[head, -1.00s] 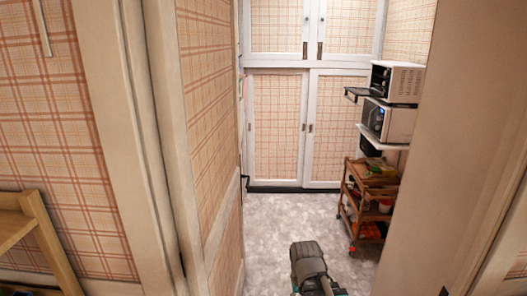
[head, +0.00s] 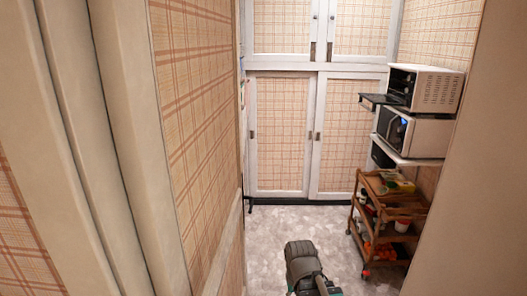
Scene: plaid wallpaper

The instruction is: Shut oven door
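The oven (head: 437,88) is a white box with a vented side, at the upper right of the head view. It sits on top of another white appliance (head: 417,134). The oven's door (head: 381,101) is dark and hangs open, folded down flat and sticking out to the left. My arm shows at the bottom centre, low over the floor and well apart from the oven. Its fingertips cannot be made out, so I cannot tell whether my gripper is open or shut.
A doorway frames the view, with a jamb (head: 82,150) close on the left and a beige edge (head: 470,190) on the right. A wooden cart (head: 392,222) with items stands below the oven shelf (head: 402,155). The grey floor (head: 300,222) is clear up to the white cupboards (head: 314,135).

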